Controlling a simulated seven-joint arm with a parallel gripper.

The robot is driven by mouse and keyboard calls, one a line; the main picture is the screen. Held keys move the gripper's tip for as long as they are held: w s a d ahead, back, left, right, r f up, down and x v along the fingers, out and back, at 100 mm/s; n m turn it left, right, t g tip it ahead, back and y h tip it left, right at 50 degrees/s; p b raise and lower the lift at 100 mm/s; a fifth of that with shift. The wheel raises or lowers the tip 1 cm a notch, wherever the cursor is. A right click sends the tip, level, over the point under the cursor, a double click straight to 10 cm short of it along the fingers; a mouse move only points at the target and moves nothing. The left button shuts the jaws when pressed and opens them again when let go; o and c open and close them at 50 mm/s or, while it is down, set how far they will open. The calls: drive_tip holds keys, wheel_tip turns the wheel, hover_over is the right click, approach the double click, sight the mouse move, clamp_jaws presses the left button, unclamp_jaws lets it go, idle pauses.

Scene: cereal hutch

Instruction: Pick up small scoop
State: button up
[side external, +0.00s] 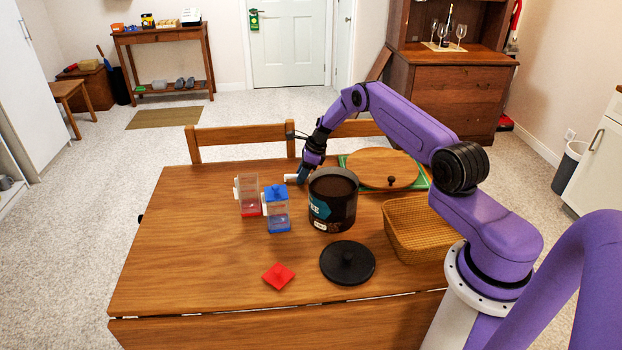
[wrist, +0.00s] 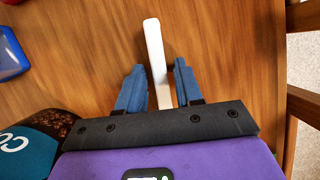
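The small scoop (wrist: 154,45) shows in the wrist view as a long white handle, lying between my two blue fingers and reaching past their tips. A white end of it (side external: 290,178) shows in the side view at the gripper. My gripper (wrist: 159,70) is open, with a finger on each side of the handle and visible gaps to it. In the side view my gripper (side external: 303,177) points down at the table behind the dark canister. The rest of the scoop is hidden by the gripper.
A dark canister (side external: 332,205) stands close to my gripper. Two clear containers, one red-based (side external: 248,196) and one blue (side external: 277,212), stand left of it. A black lid (side external: 347,262), red lid (side external: 278,275) and wicker basket (side external: 415,235) are nearer. The table's left side is clear.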

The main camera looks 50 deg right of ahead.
clamp_jaws()
wheel_tip(320, 180, up, 10)
drive_tip(key=shift+r, duration=0.25)
idle(0.3)
